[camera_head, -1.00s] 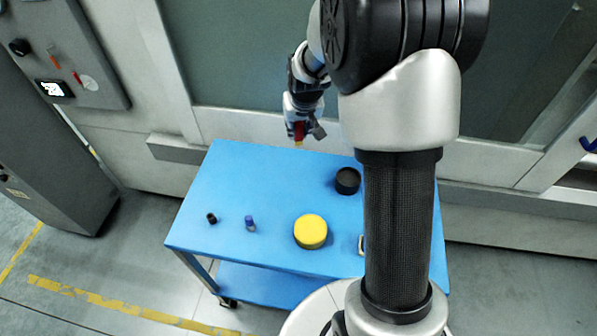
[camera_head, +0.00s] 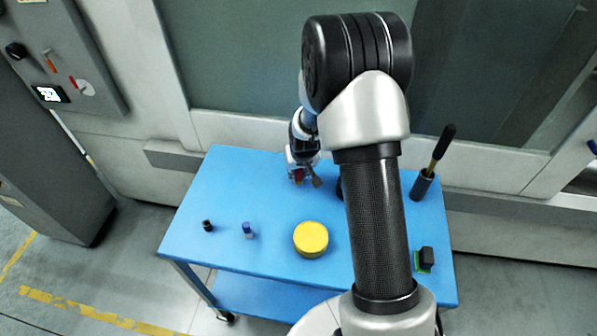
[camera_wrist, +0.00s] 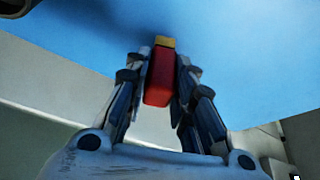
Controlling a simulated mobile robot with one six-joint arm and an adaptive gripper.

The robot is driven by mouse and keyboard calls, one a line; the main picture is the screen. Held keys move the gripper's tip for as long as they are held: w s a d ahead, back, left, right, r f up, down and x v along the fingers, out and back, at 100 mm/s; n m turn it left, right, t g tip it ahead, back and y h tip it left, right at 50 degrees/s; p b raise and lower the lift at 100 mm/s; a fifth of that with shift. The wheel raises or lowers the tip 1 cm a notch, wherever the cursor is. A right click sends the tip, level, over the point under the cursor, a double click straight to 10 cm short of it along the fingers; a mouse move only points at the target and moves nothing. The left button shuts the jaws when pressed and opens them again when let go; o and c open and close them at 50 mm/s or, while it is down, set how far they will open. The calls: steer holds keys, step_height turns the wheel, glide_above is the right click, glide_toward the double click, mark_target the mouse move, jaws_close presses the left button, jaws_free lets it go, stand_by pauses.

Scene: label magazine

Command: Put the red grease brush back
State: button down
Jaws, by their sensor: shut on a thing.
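My gripper (camera_head: 301,178) is low over the back part of the blue table (camera_head: 225,185). It is shut on the red grease brush (camera_wrist: 159,78), a red block with a yellow end (camera_wrist: 165,42) that points away from the gripper toward the table in the wrist view. In the head view only a little of the red shows between the fingers. Whether the yellow end touches the table I cannot tell. A dark round cup (camera_head: 340,189) stands just right of the gripper, mostly hidden behind my arm.
A yellow round tin (camera_head: 311,239), a blue-and-white small bottle (camera_head: 248,231) and a small black cylinder (camera_head: 208,226) stand toward the front. At right are a dark holder (camera_head: 422,187) with a black-handled tool (camera_head: 441,147) and a black-and-green block (camera_head: 426,259).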

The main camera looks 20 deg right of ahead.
steer(key=c, duration=1.4)
jaws_free()
steer(key=shift+o, duration=0.2)
steer(key=s+a+f+p+v, duration=0.1)
steer(key=a+p+v, duration=0.2)
steer(key=v, duration=2)
steer(key=s+a+r, duration=0.2)
steer(key=s+r, duration=0.1)
steer(key=s, duration=0.4)
steer(key=s+a+r+n, duration=0.1)
steer(key=s+a+r, duration=0.1)
steer(key=s, duration=0.5)
steer(key=s+a+r+n+y, duration=0.1)
steer(key=s+a+r, duration=0.1)
steer(key=s+r, duration=0.3)
steer(key=s, duration=0.3)
steer(key=shift+a+f, duration=0.1)
